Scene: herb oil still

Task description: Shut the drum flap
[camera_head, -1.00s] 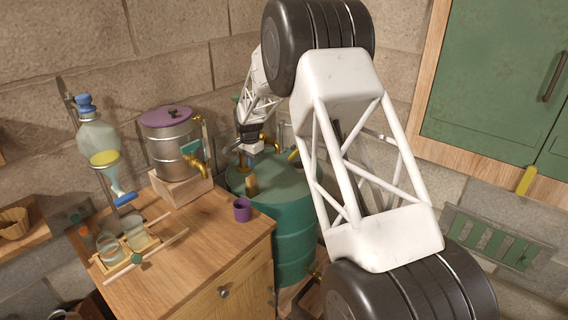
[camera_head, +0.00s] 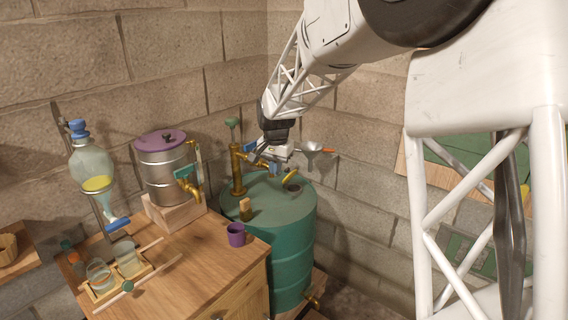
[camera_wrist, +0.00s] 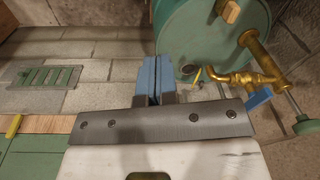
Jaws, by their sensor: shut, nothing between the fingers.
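The green drum (camera_head: 290,230) stands beyond the wooden counter. A dark round hole (camera_head: 292,187) shows in its top, uncovered. A small yellow piece (camera_head: 290,176), apparently the flap's handle, stands above the hole's edge; the flap plate itself is hard to make out. In the wrist view the drum (camera_wrist: 180,28) is at the upper middle, with the dark hole (camera_wrist: 188,69) and yellow piece (camera_wrist: 197,74) just right of my fingers. My gripper (camera_head: 274,168) is shut and empty, above the drum, left of the yellow piece. Its blue fingertips (camera_wrist: 150,65) are together.
A brass pipe and tap (camera_head: 237,170) rise from the drum's left side, close to my gripper. A wooden block (camera_head: 245,208) sits on the drum top. A ladle (camera_head: 313,147) is behind. A purple cup (camera_head: 236,235) and a metal pot (camera_head: 168,170) stand on the counter.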

